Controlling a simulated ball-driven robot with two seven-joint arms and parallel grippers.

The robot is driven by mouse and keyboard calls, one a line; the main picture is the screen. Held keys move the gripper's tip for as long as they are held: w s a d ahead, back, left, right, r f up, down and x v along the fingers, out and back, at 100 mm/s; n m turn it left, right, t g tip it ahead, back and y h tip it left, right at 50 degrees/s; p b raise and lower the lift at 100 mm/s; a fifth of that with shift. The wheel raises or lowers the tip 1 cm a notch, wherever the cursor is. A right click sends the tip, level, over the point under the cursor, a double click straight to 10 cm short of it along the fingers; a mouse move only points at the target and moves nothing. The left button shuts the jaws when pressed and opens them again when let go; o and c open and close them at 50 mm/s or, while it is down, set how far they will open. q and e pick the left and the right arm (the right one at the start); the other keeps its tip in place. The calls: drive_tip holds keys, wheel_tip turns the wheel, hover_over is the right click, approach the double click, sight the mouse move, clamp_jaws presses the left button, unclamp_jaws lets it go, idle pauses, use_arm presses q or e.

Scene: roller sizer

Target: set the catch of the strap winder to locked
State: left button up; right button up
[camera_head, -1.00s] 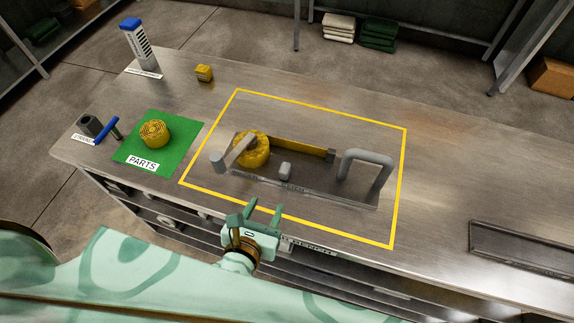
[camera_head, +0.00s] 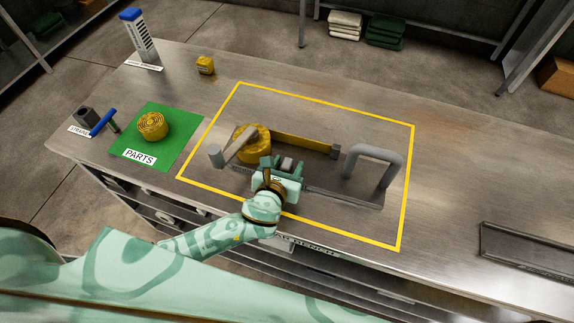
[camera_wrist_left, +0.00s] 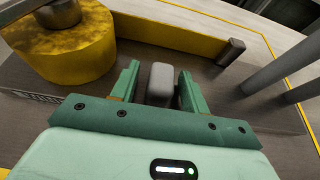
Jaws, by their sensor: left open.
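The strap winder stands inside the yellow outline on the bench, with a grey base (camera_head: 345,196), a yellow strap roll (camera_head: 254,146) under a crank, and a grey loop handle (camera_head: 375,160). Its catch, a small grey block (camera_head: 287,164), sits on the base in front of the strap; it also shows in the left wrist view (camera_wrist_left: 161,82). My left gripper (camera_head: 284,166) is open, with one finger on each side of the catch. In the left wrist view the gripper (camera_wrist_left: 158,88) shows small gaps beside the block. Part of the base is hidden behind the gripper. My right gripper is out of view.
A green parts mat (camera_head: 178,153) with a rolled yellow strap (camera_head: 153,126) lies to the left. A blue-handled tool (camera_head: 103,122), a small yellow item (camera_head: 205,65) and a blue-topped box (camera_head: 139,38) stand farther off. A shallow tray (camera_head: 530,253) is at the right. The crank (camera_head: 236,147) is close to the gripper.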

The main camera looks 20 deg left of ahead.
sight(294, 152)
use_arm(q)
clamp_jaws()
drive_tip(key=w+p, duration=0.1)
drive_tip(key=w, duration=0.5)
drive_tip(key=shift+w, duration=0.2)
unclamp_jaws()
